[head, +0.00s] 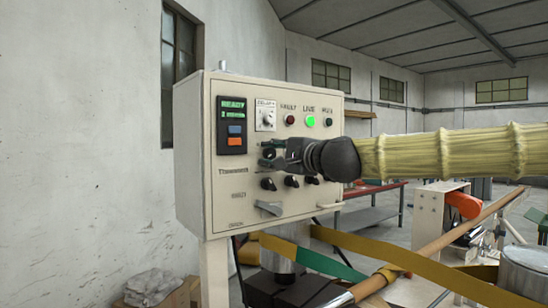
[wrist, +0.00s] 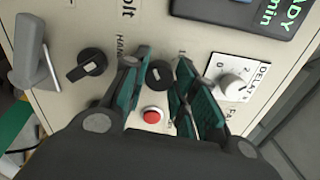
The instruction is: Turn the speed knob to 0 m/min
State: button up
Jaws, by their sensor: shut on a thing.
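The cream control panel (head: 260,200) stands at the left of the head view. My gripper (head: 266,153) reaches its face from the right, below the row of lamps. In the wrist view, the two green-padded fingers of my gripper (wrist: 163,68) are around a small black knob (wrist: 159,75), one on each side. Its label is hidden, so I cannot read it as the speed knob. The display (head: 232,110) reads READY with a smaller line below, whose number I cannot make out. The wrist view shows only part of the display (wrist: 240,12).
A white DELAY dial (head: 266,117) and a lit green lamp (head: 310,121) are above my gripper. A red button (wrist: 152,115) shows between the fingers. Several black knobs (head: 268,184) and a grey lever handle (head: 268,208) are lower. A yellow band (head: 400,268) crosses in front.

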jog(key=shift+w+d+r+n+b, duration=0.1)
jog(key=shift+n+b, duration=0.1)
jog(key=shift+n, duration=0.5)
jog(key=shift+w+d+r+n+b, duration=0.1)
jog(key=shift+n+b, duration=0.1)
jog(key=shift+n, duration=0.5)
jog(key=o, duration=1)
jog(key=shift+a+f, duration=0.15)
jog(key=v, duration=1.2)
